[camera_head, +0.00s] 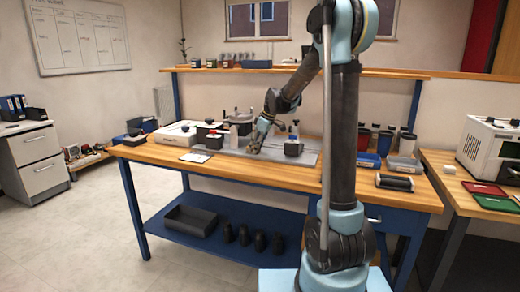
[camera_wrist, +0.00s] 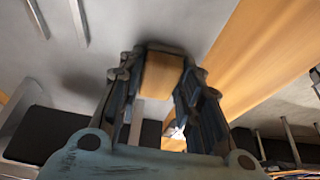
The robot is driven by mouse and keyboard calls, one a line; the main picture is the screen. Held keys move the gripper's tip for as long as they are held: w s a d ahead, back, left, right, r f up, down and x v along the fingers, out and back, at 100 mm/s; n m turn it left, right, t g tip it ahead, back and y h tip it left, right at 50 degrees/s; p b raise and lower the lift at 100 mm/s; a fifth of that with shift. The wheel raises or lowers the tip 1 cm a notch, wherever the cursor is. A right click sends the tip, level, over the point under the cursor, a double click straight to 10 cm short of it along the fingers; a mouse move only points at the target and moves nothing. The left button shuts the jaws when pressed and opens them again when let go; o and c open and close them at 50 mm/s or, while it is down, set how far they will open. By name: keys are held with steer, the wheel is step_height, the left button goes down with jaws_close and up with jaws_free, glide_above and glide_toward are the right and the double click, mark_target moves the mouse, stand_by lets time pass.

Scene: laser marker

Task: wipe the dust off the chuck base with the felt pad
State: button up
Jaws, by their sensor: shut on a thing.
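My gripper (camera_head: 254,148) is low over the grey plate (camera_head: 305,163) on the workbench. In the wrist view my gripper (camera_wrist: 160,80) is shut on a tan block with a grey edge (camera_wrist: 163,73), which I take to be the felt pad. The pad is close to the grey surface (camera_wrist: 235,25); I cannot tell whether it touches. The pad is too small to make out in the head view. No dust is distinguishable.
A white box-like device (camera_head: 176,134) and a white sheet (camera_head: 195,157) lie left of the plate. Dark cups (camera_head: 385,141), blue bins (camera_head: 369,160) and a black roll (camera_head: 394,182) are at the right.

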steer(key=shift+w+a, duration=0.25)
steer(key=shift+a, duration=0.4)
steer(key=shift+r, duration=3.05)
steer(key=shift+r, duration=0.1)
steer(key=shift+r, duration=1.4)
steer(key=shift+s+d, duration=0.1)
